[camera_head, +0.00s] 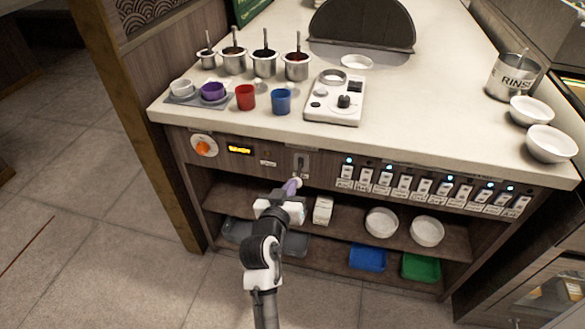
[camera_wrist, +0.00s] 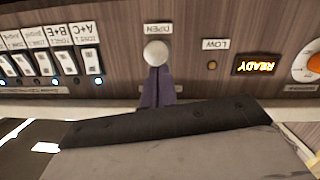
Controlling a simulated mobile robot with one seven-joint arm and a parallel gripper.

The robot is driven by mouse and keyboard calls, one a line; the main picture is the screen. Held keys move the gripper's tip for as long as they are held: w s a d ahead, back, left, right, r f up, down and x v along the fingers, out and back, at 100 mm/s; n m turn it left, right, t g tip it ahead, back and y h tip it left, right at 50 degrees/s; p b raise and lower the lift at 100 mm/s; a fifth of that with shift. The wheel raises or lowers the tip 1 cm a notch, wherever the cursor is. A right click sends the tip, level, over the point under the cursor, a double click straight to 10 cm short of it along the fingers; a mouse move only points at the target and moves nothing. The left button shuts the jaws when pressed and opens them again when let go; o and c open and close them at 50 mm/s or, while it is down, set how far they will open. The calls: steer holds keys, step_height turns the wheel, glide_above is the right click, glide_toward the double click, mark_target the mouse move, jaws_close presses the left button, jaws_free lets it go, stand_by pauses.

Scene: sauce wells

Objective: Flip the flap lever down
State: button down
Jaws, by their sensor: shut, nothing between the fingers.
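The flap lever (camera_head: 298,181) is on the counter's wooden front panel, below a grey slotted plate (camera_head: 302,164). In the wrist view its round white knob (camera_wrist: 155,52) sits just under a label reading "OPEN", which appears upside down. My gripper (camera_head: 291,187) is at the knob, with its purple fingers together and nothing between them. In the wrist view the fingertips (camera_wrist: 157,76) are at the knob's lower edge. I cannot tell whether they touch it. The lever's shaft is hidden behind the knob in the wrist view.
A row of labelled switches (camera_head: 430,190) lies right of the lever. An orange dial (camera_head: 203,147) and a lit "READY" display (camera_wrist: 256,65) are on its other side. Shelves below hold bowls (camera_head: 381,222) and trays (camera_head: 367,257). The counter edge (camera_head: 350,133) overhangs above.

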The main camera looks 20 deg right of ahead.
steer(key=shift+f+b, duration=0.45)
steer(key=shift+f, duration=0.4)
steer(key=shift+d+f, duration=0.1)
